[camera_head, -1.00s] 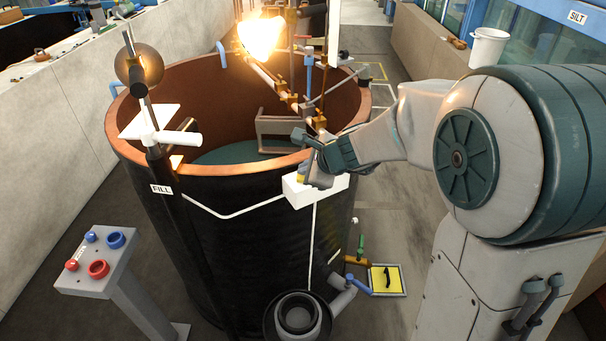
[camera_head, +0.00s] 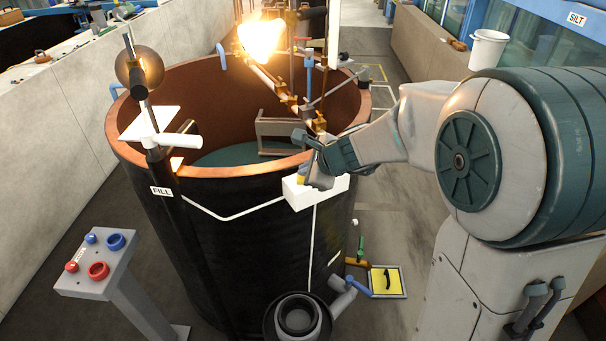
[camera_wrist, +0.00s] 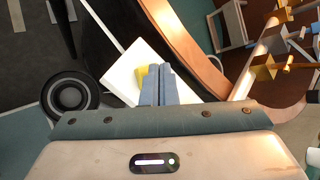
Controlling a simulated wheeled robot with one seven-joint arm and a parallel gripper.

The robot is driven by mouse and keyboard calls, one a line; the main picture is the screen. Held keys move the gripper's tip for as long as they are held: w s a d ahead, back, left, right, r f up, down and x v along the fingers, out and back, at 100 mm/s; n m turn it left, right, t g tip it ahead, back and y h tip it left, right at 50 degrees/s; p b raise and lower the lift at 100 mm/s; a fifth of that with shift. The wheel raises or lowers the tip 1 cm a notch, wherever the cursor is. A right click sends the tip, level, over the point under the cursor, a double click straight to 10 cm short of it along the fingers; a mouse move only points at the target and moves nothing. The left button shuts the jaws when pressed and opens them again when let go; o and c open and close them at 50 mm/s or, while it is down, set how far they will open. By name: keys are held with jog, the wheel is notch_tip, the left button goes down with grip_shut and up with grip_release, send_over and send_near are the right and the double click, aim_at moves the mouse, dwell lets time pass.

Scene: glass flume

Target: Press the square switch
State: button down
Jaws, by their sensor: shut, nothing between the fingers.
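A white box (camera_head: 300,196) is mounted on the outer side of the large black tank, just below its rim. A small yellow part, which looks like the switch (camera_wrist: 143,76), sits on the white box (camera_wrist: 122,78) in the wrist view. My gripper (camera_wrist: 155,68) is shut and empty, with its fingertips over the box beside the yellow part. They overlap its right edge in the picture. I cannot tell whether they touch it. In the head view my gripper (camera_head: 314,182) points down at the box and hides much of its top.
The black tank (camera_head: 245,255) with its copper-coloured rim fills the middle. A grey pedestal (camera_head: 105,270) with red and blue round buttons stands at the left. Pipes and a yellow panel (camera_head: 386,281) are low at the right of the tank. A glowing lamp (camera_head: 261,38) hangs behind.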

jog(key=shift+r+p, duration=2.6)
jog(key=shift+r, duration=0.5)
jog(key=shift+f, duration=0.1)
jog(key=s+d+n+g+h, duration=0.1)
jog(key=s+d+n+h, duration=0.1)
jog(key=s+d+n, duration=0.2)
jog(key=s+d+r+n+g+h+b, duration=0.1)
jog(key=s+d+n, duration=0.4)
jog(key=s+n, duration=0.3)
jog(key=s+d+n+g+h, duration=0.1)
jog(key=s+d+n, duration=0.4)
jog(key=s, duration=0.7)
jog(key=shift+d+r+n+h+b, duration=0.2)
jog(key=shift+n+h+b, duration=0.15)
jog(key=shift+n+h, duration=0.45)
jog(key=shift+s, duration=0.1)
